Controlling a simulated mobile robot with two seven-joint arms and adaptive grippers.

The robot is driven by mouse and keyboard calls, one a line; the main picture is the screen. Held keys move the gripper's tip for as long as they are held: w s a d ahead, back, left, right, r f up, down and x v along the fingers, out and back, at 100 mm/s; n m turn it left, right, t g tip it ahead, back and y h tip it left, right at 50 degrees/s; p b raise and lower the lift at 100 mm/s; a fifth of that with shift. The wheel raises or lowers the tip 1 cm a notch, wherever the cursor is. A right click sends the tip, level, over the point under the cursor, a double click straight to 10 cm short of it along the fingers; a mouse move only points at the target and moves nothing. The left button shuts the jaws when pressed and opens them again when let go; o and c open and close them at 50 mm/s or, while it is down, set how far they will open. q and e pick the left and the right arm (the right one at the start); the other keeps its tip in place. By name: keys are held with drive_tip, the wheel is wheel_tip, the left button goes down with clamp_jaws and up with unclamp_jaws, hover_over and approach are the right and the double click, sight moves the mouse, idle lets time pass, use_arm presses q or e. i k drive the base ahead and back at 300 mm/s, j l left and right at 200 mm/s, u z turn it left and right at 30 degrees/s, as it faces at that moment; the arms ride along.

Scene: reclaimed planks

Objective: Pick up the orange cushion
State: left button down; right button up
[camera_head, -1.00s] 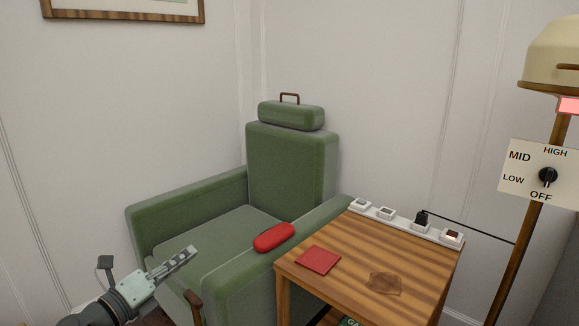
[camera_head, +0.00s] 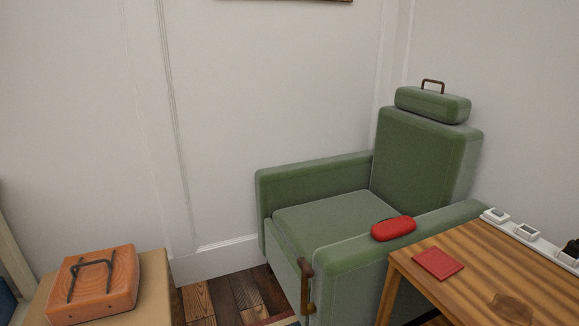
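The orange cushion (camera_head: 120,292) is at the lower left of the head view. It is a square block with a ring pattern on its top and a dark wire-like handle across it. It lies on a tan box-like support (camera_head: 158,278) whose lower part is cut off by the frame. Neither of my grippers shows in the view, so nothing is seen touching the cushion.
A green armchair (camera_head: 335,215) stands in the corner with a wooden lever (camera_head: 305,285) at its front. A red case (camera_head: 394,229) rests on its arm. A wooden table (camera_head: 470,285) with a red square (camera_head: 438,264) is at right. Some plank floor (camera_head: 228,298) is clear.

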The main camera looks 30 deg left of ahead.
sight(92, 285)
drive_tip(key=u, duration=2.1)
